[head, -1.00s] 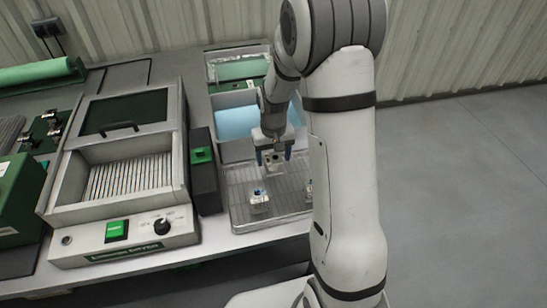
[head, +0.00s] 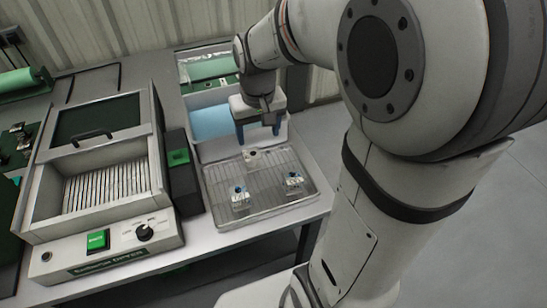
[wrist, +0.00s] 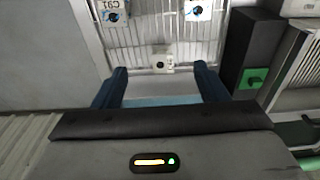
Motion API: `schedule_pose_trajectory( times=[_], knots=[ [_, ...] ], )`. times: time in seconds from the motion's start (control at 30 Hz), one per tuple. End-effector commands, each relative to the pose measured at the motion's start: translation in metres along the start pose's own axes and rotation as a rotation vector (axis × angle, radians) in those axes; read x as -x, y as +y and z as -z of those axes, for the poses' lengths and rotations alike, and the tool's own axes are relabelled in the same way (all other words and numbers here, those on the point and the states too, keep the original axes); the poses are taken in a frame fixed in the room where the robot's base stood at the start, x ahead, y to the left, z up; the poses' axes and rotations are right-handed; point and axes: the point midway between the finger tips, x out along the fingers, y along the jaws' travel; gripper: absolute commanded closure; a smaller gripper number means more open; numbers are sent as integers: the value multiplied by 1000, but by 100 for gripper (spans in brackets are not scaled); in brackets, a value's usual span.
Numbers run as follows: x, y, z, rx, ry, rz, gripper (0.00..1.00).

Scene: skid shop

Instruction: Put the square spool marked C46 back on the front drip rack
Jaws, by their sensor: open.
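The drip rack (head: 215,191), a wire grid in a shallow tray, holds three small pale pieces. One small spool (head: 250,155) sits at the rack's back edge; it also shows in the wrist view (wrist: 161,63), its mark not readable. Two others stand further forward: a front-left one (head: 240,201) and a right one (head: 294,182), each with a blue top. In the wrist view one spool (wrist: 114,15) reads C91; I cannot read C46 anywhere. My gripper (head: 258,137) is open and empty, behind and above the back spool, its blue fingers apart from it.
Behind the rack are a bin with blue liquid (head: 212,122) and a green one (head: 208,68). A black box with a green button (head: 178,158) and a dryer (head: 110,228) stand left. Bench and floor to the right are clear.

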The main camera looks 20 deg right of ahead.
Motion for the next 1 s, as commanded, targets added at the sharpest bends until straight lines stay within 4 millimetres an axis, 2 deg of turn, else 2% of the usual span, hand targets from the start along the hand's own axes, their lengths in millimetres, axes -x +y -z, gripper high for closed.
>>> schedule_pose_trajectory(
  times=[0.03,0.2,0.3,0.4,0.53,0.8,1.0],
  knots=[
    [11,0,-20,0,25,0,33],
    [26,0,-76,0,79,0,33],
    [29,0,-100,0,101,0,33],
    [29,0,-114,0,115,0,33],
    [29,-1,-121,0,121,0,33],
    [30,-1,-121,0,121,0,33],
    [54,0,-119,2,130,-2,33]
  ],
)
